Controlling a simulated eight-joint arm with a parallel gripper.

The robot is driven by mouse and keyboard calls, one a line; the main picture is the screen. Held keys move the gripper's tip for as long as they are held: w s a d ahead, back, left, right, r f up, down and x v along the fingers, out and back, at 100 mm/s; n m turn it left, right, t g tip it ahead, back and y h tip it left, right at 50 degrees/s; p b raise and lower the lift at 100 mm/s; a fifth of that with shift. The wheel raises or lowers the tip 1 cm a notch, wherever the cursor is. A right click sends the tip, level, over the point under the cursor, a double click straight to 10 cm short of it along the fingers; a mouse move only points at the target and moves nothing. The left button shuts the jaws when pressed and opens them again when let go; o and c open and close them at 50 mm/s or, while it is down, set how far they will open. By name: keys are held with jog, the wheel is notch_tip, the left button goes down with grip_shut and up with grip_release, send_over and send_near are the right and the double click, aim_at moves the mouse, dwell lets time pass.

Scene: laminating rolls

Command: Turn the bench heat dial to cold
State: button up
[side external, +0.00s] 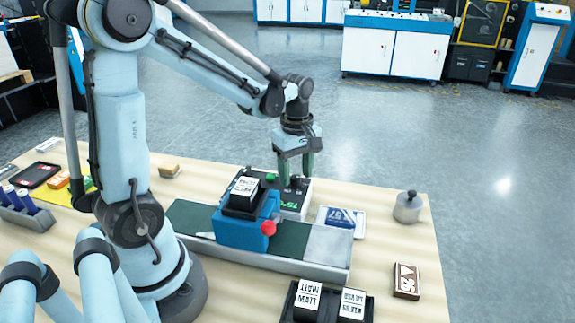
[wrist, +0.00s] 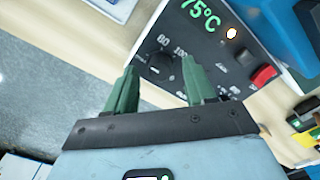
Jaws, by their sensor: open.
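The heat dial is a dark round knob (wrist: 161,64) on a dark control box (wrist: 215,60), with printed numbers around it, in the wrist view. The box has a green display reading 75°C (wrist: 201,17), a glowing lamp (wrist: 231,33) and a red switch (wrist: 263,76). In the side external view the box (side external: 290,206) sits behind the blue laminator. My gripper (side external: 297,172) points down over the box's far end. Its two green fingers are open, one on each side of the knob in the wrist view (wrist: 161,72). I cannot tell whether they touch it.
A blue laminator (side external: 240,230) with a red knob (side external: 268,228) stands in front of the box. A blue-and-white packet (side external: 341,220) lies right of the box. A grey weight (side external: 408,206) and black roll holders (side external: 325,302) stand further right and nearer. The table's far edge lies just behind.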

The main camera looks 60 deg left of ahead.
aim_at(296, 180)
notch_tip(296, 180, up, 12)
jog(key=shift+f, duration=0.15)
dwell(0.4)
jog(key=s+d+f+m+t, duration=0.2)
jog(key=d+m, duration=0.3)
jog(key=m, duration=0.4)
jog(key=s+d+f+m+t, duration=0.2)
jog(key=d+f+m+t, duration=0.1)
jog(key=m, duration=0.6)
jog(key=shift+s+d+t, duration=0.4)
jog(key=shift+d+t, duration=0.5)
jog(key=shift+t, duration=0.2)
